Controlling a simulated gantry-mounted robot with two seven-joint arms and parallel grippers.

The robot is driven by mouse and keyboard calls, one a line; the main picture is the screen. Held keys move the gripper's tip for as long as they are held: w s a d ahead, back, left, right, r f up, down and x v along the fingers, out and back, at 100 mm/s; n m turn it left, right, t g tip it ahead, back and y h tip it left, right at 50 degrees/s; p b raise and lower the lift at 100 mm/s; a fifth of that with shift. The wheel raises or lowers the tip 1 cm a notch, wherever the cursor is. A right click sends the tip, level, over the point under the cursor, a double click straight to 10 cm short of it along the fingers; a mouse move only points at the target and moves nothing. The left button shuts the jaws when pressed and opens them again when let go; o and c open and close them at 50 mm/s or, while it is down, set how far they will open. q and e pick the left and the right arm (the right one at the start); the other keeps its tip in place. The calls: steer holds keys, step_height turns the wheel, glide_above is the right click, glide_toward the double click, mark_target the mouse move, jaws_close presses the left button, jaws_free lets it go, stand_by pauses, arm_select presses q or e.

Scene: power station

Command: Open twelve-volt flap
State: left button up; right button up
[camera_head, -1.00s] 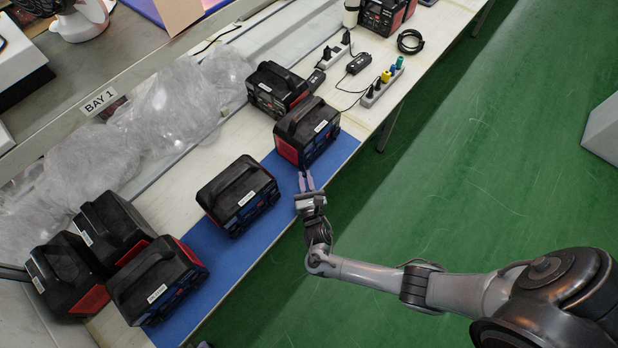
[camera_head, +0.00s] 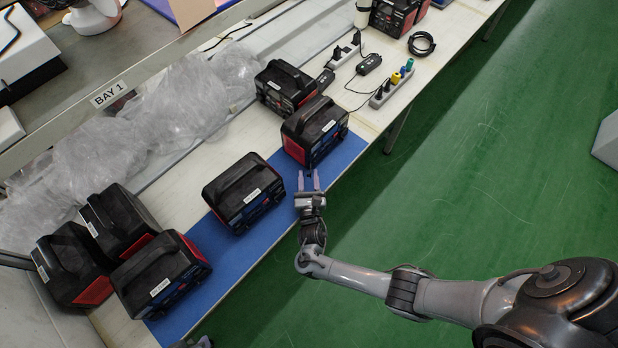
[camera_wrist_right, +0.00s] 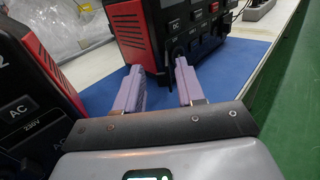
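Several black and red power stations stand on the bench. One power station (camera_head: 314,132) is at the far end of the blue mat, with its front toward my right gripper (camera_head: 309,181). That gripper is open and empty, its two purple fingers apart just short of this station's front. In the right wrist view the gripper (camera_wrist_right: 158,84) points at the lower front of the power station (camera_wrist_right: 195,28), which shows labels and dark sockets. I cannot make out which part is the twelve-volt flap. A small grey piece at the bottom edge of the head view may be my left gripper (camera_head: 203,343).
Another power station (camera_head: 243,193) stands close to the left of my right gripper. The blue mat (camera_head: 226,262) runs along the bench edge, with green floor (camera_head: 480,200) beyond it. A power strip (camera_head: 392,88) with plugs and cables lies past the mat.

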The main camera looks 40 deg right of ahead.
steer(key=shift+s, duration=0.15)
steer(key=shift+s+a, duration=0.3)
steer(key=shift+s, duration=0.2)
steer(key=p+v, duration=0.1)
steer(key=v, duration=0.8)
steer(key=shift+a+p, duration=0.2)
steer(key=shift+p, duration=0.15)
steer(key=shift+s, duration=0.15)
